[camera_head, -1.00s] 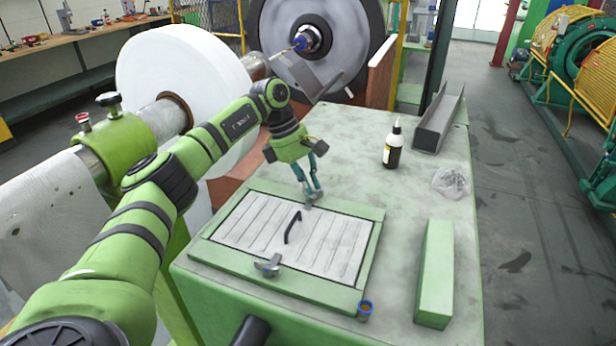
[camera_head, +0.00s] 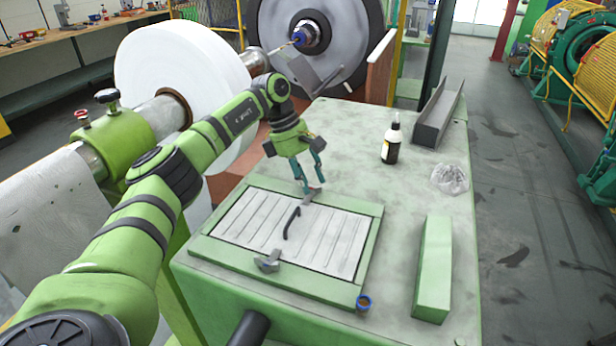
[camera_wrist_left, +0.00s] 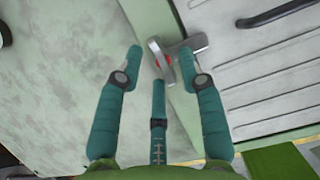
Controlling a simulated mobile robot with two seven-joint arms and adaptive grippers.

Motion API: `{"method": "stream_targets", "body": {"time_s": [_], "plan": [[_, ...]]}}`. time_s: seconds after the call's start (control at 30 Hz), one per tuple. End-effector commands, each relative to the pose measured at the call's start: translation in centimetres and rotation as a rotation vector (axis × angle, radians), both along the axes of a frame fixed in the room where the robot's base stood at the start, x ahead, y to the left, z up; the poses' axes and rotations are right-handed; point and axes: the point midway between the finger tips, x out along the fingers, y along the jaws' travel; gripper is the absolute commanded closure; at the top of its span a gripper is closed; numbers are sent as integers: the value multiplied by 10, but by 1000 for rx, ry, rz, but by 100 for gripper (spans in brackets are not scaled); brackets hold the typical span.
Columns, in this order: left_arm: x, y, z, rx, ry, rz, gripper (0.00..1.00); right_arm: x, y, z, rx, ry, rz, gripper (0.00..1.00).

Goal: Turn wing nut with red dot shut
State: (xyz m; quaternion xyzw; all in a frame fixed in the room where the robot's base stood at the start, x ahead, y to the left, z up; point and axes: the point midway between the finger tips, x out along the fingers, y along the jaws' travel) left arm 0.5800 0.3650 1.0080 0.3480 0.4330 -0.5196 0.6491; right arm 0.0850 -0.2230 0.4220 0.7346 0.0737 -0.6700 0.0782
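The wing nut with the red dot (camera_wrist_left: 163,62) is grey metal and sits on a flat tab at the panel's far edge. In the head view this wing nut (camera_head: 311,194) is small, just below my gripper. My left gripper (camera_head: 312,186) points down over it; in the left wrist view my gripper (camera_wrist_left: 160,60) has its fingers spread on either side of the nut. The right finger looks close to the tab; contact cannot be told. A second wing nut (camera_head: 268,262) is at the near edge of the ribbed panel (camera_head: 325,240). My right gripper is out of view.
The panel has a black handle (camera_head: 291,222). A large white roll (camera_head: 185,75) is behind my arm.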

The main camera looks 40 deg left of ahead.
Motion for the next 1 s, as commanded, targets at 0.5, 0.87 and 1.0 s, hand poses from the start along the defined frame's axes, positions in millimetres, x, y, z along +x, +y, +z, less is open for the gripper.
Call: {"method": "stream_targets", "body": {"time_s": [0.5, 0.87, 1.0], "plan": [[-4, 24, 61, -1, -5, 3, 61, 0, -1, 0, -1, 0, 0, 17], [-10, 43, 108, -1, 0, 1, 61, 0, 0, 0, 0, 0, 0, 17], [-10, 45, 111, 0, 0, 0, 61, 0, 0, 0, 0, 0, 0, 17]]}}
